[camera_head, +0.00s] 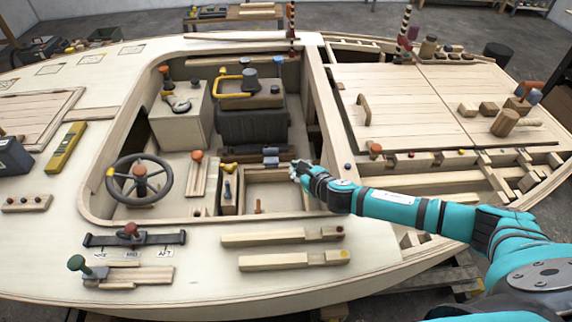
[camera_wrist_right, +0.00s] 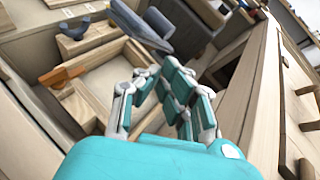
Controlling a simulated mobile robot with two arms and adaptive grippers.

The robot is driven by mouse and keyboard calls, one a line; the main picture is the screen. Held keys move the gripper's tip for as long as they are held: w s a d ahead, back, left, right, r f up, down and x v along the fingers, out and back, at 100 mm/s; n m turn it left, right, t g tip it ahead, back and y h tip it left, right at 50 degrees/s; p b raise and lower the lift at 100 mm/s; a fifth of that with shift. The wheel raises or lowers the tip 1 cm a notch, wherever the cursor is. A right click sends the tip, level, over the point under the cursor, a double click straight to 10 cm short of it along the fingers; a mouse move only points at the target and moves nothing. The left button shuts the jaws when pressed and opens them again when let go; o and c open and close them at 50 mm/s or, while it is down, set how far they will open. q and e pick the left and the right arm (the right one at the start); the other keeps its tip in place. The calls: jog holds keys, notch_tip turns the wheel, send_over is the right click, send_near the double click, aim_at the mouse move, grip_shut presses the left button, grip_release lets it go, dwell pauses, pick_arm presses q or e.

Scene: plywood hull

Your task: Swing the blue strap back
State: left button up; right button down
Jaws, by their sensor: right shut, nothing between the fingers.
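A small blue strap-like piece (camera_head: 270,151) lies at the back edge of the small framed well (camera_head: 280,175) in the cockpit; in the right wrist view a blue piece (camera_wrist_right: 160,22) shows beyond the fingers. I cannot tell exactly how the strap is hinged or lies. My right gripper (camera_head: 297,172) is over the right side of the well, shut and empty, apart from the blue pieces. My left gripper is not in view.
A steering wheel (camera_head: 139,180) is at left, a dark grey box (camera_head: 250,122) behind the well. The cockpit's right wall (camera_head: 325,130) rises close beside my right arm.

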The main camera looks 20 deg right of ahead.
jog(key=x, duration=0.7)
jog(key=shift+b, duration=0.35)
jog(key=w+d+r+p, duration=0.2)
jog(key=w+r+p, duration=0.2)
jog(key=w, duration=0.5)
jog(key=shift+w+d+r+p, duration=0.2)
jog(key=shift+d+r+p, duration=0.2)
jog(key=shift+r, duration=0.6)
jog(key=shift+r+p, duration=0.95)
jog(key=shift+p, duration=0.05)
